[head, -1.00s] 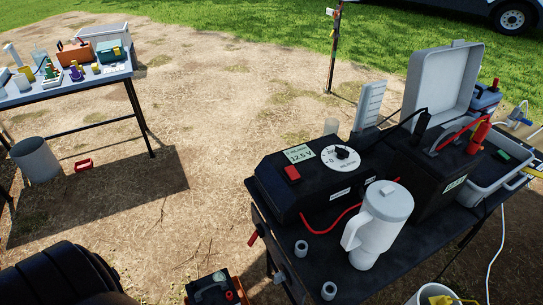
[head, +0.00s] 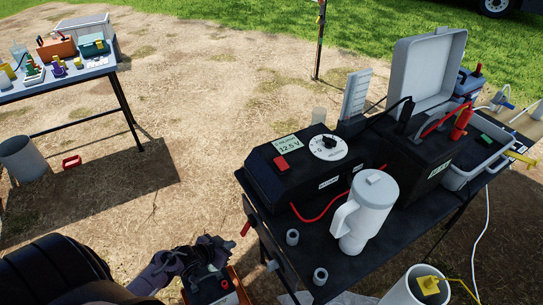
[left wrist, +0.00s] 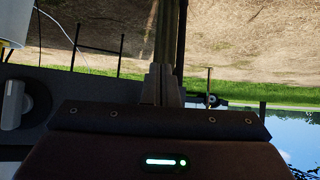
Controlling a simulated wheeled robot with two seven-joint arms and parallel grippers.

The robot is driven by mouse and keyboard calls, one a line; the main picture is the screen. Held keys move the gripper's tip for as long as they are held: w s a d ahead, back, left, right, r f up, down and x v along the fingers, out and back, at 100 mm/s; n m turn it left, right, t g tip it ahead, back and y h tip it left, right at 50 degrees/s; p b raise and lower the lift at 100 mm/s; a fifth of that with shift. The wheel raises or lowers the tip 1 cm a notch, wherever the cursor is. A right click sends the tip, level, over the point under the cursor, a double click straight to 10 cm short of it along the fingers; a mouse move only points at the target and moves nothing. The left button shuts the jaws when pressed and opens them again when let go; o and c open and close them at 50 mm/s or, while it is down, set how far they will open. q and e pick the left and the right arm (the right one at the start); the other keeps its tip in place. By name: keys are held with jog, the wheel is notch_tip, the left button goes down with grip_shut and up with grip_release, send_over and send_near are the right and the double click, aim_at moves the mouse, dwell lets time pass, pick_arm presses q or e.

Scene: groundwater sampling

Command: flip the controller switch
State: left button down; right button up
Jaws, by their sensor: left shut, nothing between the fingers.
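The controller (head: 318,172) is a black box on the dark table at the right, with a lit display reading 12.5 V (head: 288,147) and a white round dial with a black knob (head: 328,147). Its red switch (head: 281,163) sits on the front left of the top face. My left gripper (head: 222,245) is low and to the left of the table, apart from the controller and in front of an orange-and-black case. It also shows in the left wrist view (left wrist: 162,72), its fingers together and empty. My right gripper is not in view.
A white jug (head: 366,215) and small grey cups (head: 292,237) stand in front of the controller. A black battery (head: 425,170) with red and black clamps stands right of it. The orange-and-black case (head: 240,294) is below my left gripper. Another table (head: 60,92) stands far left.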

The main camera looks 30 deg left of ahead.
pick_arm(q)
jog(key=w+d+r+m+t+h, duration=0.1)
jog(key=w+r+m+h, duration=0.1)
jog(key=r, duration=0.9)
jog(key=w+r+m+t+h+p, duration=0.1)
jog(key=w+r+m, duration=0.1)
jog(key=r, duration=1)
jog(key=w+d+r+m+t+h, duration=0.1)
jog(key=w+r, duration=0.3)
jog(key=r, duration=0.7)
jog(key=shift+d+r+m+t+h, duration=0.4)
jog(key=shift+m+h, duration=0.2)
jog(key=shift+h, duration=0.2)
jog(key=shift+w, duration=0.15)
jog(key=p, duration=0.2)
send_over(281, 164)
jog(key=s+a, duration=0.2)
jog(key=s, duration=0.1)
jog(key=shift+w+d+f, duration=0.1)
jog(key=shift+w+f, duration=0.1)
jog(key=shift+f, duration=0.85)
jog(key=f, duration=0.1)
jog(key=w+f, duration=0.1)
jog(key=f, duration=0.1)
jog(key=shift+f, duration=0.7)
